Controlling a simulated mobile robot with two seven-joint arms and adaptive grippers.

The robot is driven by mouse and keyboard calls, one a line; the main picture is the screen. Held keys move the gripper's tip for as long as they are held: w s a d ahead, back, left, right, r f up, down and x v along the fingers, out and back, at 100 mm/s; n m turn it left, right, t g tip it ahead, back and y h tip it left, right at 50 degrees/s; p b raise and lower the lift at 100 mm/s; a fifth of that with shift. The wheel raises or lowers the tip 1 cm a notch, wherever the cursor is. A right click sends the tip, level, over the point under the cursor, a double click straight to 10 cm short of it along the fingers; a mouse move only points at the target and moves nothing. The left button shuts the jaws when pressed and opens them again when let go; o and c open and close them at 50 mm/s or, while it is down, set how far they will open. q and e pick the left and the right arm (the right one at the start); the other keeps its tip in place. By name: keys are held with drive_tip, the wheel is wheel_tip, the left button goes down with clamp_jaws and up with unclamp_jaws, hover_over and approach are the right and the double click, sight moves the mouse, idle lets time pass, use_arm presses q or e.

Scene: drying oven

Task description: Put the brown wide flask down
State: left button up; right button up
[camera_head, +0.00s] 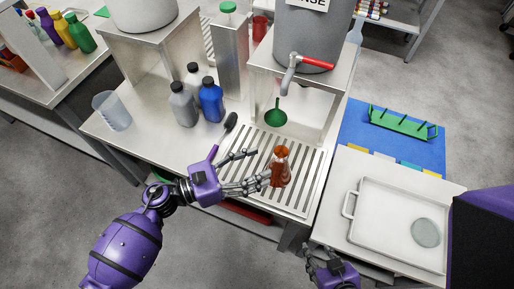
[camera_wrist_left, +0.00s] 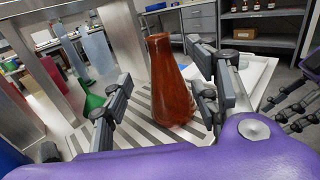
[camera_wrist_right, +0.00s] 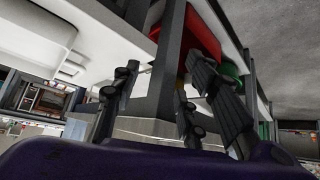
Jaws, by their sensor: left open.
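The brown wide flask (camera_head: 280,168) is a reddish-brown cone with a narrow neck. It appears upright on the slatted metal grate (camera_head: 300,197) below the tap. My left gripper (camera_head: 254,170) is open, with its fingers low beside the flask. In the left wrist view, the flask (camera_wrist_left: 174,85) stands between the spread fingers (camera_wrist_left: 165,95), close to the right one; I cannot tell if they touch. My right gripper (camera_head: 322,262) is low at the bench's front edge. In the right wrist view, its fingers (camera_wrist_right: 160,105) are apart with nothing between them.
Grey and blue bottles (camera_head: 211,100) and a beaker (camera_head: 113,111) stand left. At right are a white tray (camera_head: 376,240), a blue mat (camera_head: 365,135) and a green rack (camera_head: 402,124).

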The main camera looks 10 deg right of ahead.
sight(274, 158)
use_arm(q)
drive_tip(key=d, duration=0.2)
drive_tip(key=d+r+p, duration=0.1)
drive_tip(key=d, duration=0.1)
drive_tip(key=w+d+p, duration=0.1)
drive_tip(key=d, duration=0.1)
drive_tip(key=shift+w+d+r, duration=0.1)
drive_tip(key=shift+d+r, duration=0.2)
drive_tip(key=shift+d+f, duration=0.1)
drive_tip(key=shift+d, duration=0.2)
drive_tip(key=shift+d+f, duration=0.1)
drive_tip(key=shift+f, duration=0.05)
clamp_jaws()
use_arm(e)
drive_tip(key=r, duration=0.1)
drive_tip(key=w+r, duration=0.1)
drive_tip(key=r, duration=0.1)
drive_tip(key=shift+w, duration=0.2)
